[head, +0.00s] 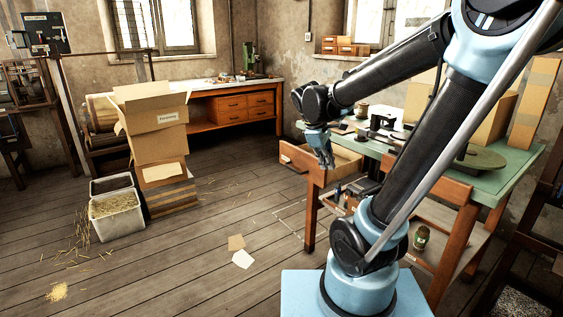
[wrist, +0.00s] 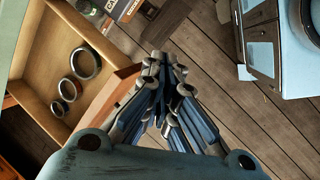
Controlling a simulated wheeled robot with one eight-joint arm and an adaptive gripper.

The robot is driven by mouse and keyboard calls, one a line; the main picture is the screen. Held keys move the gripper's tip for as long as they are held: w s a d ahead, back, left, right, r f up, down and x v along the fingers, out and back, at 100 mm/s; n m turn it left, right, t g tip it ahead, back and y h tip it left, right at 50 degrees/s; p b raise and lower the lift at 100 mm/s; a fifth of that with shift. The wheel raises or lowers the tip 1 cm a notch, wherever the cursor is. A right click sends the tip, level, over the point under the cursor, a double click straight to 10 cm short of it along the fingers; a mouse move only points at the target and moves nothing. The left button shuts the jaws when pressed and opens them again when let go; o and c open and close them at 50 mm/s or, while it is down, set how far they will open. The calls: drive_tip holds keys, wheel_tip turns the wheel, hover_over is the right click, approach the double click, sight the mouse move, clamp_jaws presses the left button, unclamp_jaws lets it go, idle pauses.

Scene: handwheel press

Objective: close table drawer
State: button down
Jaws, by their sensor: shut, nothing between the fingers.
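The table drawer (head: 300,158) is pulled out from the left end of the green-topped table (head: 488,178). Its orange-brown front faces left in the head view. In the wrist view the open drawer (wrist: 38,72) lies at the left, with several dark metal rings inside, and its front panel (wrist: 106,103) is close to my fingers. My gripper (head: 325,160) hangs pointing down by the drawer in the head view. In the wrist view my gripper (wrist: 160,72) has its fingers together, empty, just right of the front panel. I cannot tell whether it touches the panel.
Small items and a large cardboard box (head: 490,110) stand on the table. A stack of cardboard boxes (head: 158,140) and a white bin (head: 117,217) stand at the left. Two paper pieces (head: 242,259) lie on the floor. The floor left of the drawer is mostly clear.

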drive_tip(key=w+a+f+n+t+h, duration=0.1)
drive_tip(key=w+a+n+t+h, duration=0.1)
drive_tip(key=w+a+n, duration=0.75)
drive_tip(key=w+a+f+n+t+h, duration=0.1)
drive_tip(key=w+a+n, duration=0.35)
drive_tip(key=a, duration=1.05)
drive_tip(key=m, duration=0.1)
approach(282, 159)
drive_tip(key=s+d+f, duration=0.3)
drive_tip(key=d+f, duration=0.1)
drive_tip(key=shift+w+d+f, duration=0.1)
drive_tip(key=shift+w+d, duration=0.15)
drive_tip(key=shift+d, duration=0.4)
